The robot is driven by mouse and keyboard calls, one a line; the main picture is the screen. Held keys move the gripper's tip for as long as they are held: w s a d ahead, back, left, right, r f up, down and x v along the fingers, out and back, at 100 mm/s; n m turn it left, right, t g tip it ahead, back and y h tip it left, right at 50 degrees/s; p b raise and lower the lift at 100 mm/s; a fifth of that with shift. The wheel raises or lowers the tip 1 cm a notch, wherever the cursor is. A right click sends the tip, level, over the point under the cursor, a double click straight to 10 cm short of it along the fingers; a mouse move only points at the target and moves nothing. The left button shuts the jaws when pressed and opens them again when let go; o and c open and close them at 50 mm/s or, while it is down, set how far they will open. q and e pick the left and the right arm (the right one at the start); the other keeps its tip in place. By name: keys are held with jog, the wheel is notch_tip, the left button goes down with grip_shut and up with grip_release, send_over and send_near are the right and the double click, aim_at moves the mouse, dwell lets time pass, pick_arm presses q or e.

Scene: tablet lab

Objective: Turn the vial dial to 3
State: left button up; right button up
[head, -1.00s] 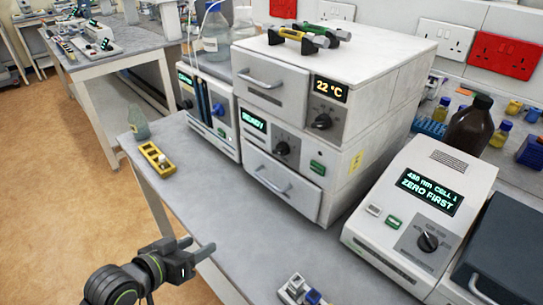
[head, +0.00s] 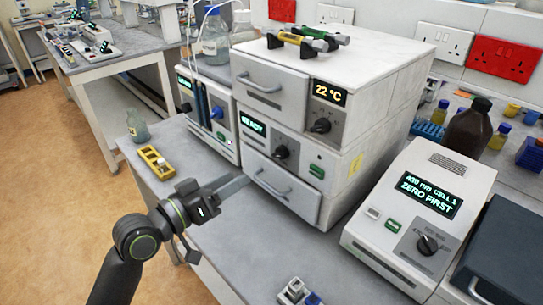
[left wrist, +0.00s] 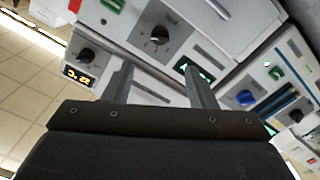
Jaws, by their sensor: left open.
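The middle unit of the white stack has a black dial (head: 285,152) beside a lit READY screen (head: 253,124). This dial (left wrist: 156,39) also shows in the left wrist view, between and beyond my fingers, with small marks around it. The marks are too small to read, so I cannot tell its setting. My left gripper (head: 220,215) is open and empty, above the bench in front of the stack's lower drawer. In the left wrist view its two fingers (left wrist: 160,80) point toward the panel, apart from the dial. My right gripper is not in view.
The upper unit has another dial (head: 320,125) and a 22 °C screen (head: 330,93). A white instrument with a dial (head: 428,244) stands right. A yellow rack (head: 155,162) and bottle (head: 138,126) stand left. The front bench is mostly clear.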

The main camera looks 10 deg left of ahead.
aim_at(275, 156)
pick_arm(q)
jog(key=p+x, duration=0.1)
jog(key=x, duration=1.1)
jog(key=shift+p, duration=0.4)
jog(key=c, duration=1)
jog(key=shift+o, duration=0.2)
jog(key=shift+a+r+n+p, duration=0.1)
jog(key=shift+n+p, duration=1.6)
jog(key=shift+n, duration=0.2)
jog(key=shift+n+p, duration=1.35)
jog(key=shift+n, duration=0.65)
jog(key=shift+f, duration=0.2)
jog(key=o, duration=1)
jog(key=shift+c, duration=0.2)
jog(key=shift+s+a, duration=0.1)
